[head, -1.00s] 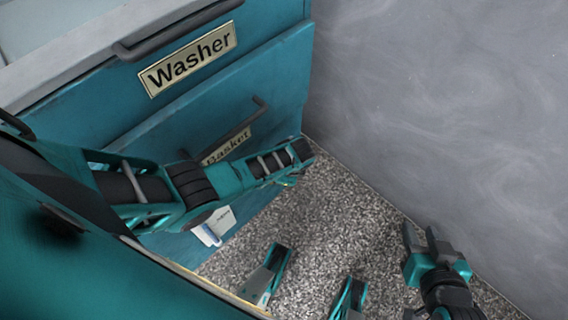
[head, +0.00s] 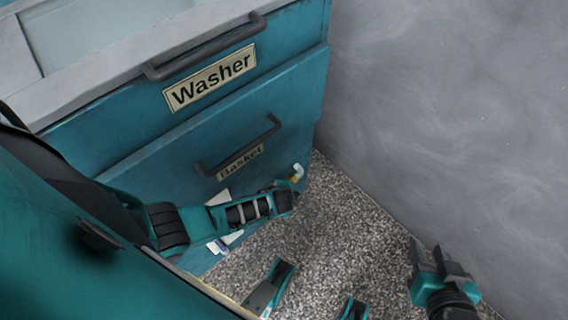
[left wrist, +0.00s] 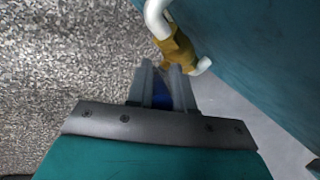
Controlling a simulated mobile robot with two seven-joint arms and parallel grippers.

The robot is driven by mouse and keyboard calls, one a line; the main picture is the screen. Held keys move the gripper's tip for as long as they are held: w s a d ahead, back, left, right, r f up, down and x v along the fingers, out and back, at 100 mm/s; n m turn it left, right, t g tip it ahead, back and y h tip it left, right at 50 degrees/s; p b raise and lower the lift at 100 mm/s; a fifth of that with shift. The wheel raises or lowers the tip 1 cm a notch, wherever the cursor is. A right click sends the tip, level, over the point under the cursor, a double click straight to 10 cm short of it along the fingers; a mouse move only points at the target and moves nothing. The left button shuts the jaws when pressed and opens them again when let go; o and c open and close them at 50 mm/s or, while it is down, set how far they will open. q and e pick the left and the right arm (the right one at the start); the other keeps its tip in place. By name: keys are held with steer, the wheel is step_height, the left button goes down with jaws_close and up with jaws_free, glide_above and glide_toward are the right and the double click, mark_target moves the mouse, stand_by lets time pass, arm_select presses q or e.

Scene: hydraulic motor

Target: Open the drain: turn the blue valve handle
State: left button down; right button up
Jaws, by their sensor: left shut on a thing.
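The drain valve has a brass-yellow body (left wrist: 178,50) between white pipe ends. It shows at the top of the left wrist view, beside the teal cabinet. The blue valve handle (left wrist: 161,96) is mostly hidden between the fingers of my left gripper (left wrist: 163,80), which is shut on it. In the head view the white pipe (head: 298,172) and a bit of the yellow body show at the cabinet's lower right corner. My left wrist reaches just below them, and its fingertips are hidden there. My right gripper (head: 427,254) is open and empty over the floor near the grey wall.
The teal cabinet has a "Washer" drawer (head: 210,78) above a "Basket" drawer (head: 242,165), both closed with dark bar handles. White labels or papers (head: 226,242) show low on its front.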

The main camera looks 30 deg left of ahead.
arm_select(q)
steer(key=c, duration=1.1)
jaws_free()
arm_select(e)
steer(key=shift+r, duration=0.1)
arm_select(q)
steer(key=p+v, duration=0.7)
steer(key=v, duration=0.5)
steer(key=shift+s+d+r+p, duration=0.1)
steer(key=shift+s+r+p, duration=0.1)
steer(key=shift+r+p, duration=0.15)
arm_select(e)
steer(key=shift+h, duration=0.3)
steer(key=r, duration=0.1)
steer(key=d+r, duration=0.1)
steer(key=s+d+r, duration=0.1)
steer(key=r, duration=0.1)
steer(key=shift+s+r, duration=0.1)
steer(key=shift+a, duration=0.1)
